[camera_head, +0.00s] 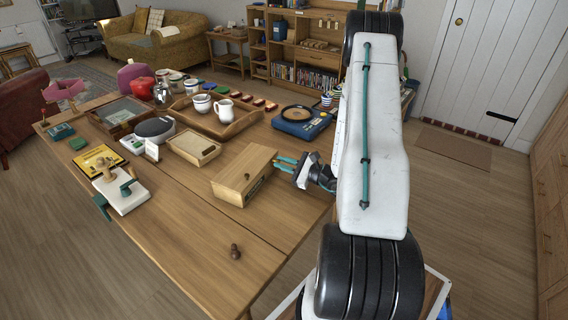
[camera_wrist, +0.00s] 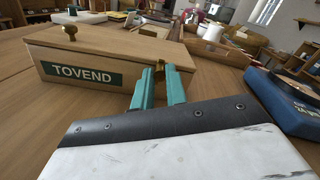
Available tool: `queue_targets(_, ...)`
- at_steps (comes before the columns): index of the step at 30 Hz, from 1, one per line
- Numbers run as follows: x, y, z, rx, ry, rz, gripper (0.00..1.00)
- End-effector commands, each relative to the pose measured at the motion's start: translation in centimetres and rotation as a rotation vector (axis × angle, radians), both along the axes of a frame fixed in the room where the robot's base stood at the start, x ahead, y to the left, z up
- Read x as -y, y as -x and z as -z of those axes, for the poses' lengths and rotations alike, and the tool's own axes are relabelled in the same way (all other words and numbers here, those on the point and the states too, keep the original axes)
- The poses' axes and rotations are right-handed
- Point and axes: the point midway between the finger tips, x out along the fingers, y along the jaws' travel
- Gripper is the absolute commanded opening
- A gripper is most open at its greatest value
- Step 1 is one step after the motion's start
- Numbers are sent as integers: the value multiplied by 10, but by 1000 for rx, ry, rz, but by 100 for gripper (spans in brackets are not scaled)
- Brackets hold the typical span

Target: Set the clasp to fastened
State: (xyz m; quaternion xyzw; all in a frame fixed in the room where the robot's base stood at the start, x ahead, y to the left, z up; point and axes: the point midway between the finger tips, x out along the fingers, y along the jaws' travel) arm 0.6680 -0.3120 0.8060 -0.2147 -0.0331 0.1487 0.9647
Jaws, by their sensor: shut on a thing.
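A wooden box (camera_head: 243,176) with a flat lid stands near the right edge of the table. In the wrist view the box (camera_wrist: 110,62) shows a green "TOVEND" label on its side and a brass knob at its left. A small brass clasp (camera_wrist: 160,66) sits at the box's near right corner. My gripper (camera_head: 276,161) reaches the box from the right. In the wrist view the teal fingers of my gripper (camera_wrist: 159,76) are closed around the clasp, which is partly hidden between them. The box lid looks shut. I cannot tell the clasp's exact position.
A blue device (camera_head: 302,121) with a round plate stands just behind my gripper. A wooden tray with mugs (camera_head: 218,125) and a shallow wooden box (camera_head: 194,148) are farther back and left. The front of the table is mostly clear, with a small brown knob-like object (camera_head: 235,251).

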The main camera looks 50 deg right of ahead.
Motion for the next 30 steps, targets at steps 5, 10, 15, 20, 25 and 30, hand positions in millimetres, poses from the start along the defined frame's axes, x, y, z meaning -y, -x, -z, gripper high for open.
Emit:
queue_targets(5, -1, 0, 0, 11, 36, -1, 0)
queue_targets(10, -2, 1, 0, 15, 48, -1, 0)
queue_targets(15, -2, 1, 0, 15, 48, -1, 0)
queue_targets(20, -2, 1, 0, 15, 48, -1, 20)
queue_targets(25, -2, 1, 0, 15, 48, -1, 36)
queue_targets(30, -1, 1, 0, 15, 47, 0, 36)
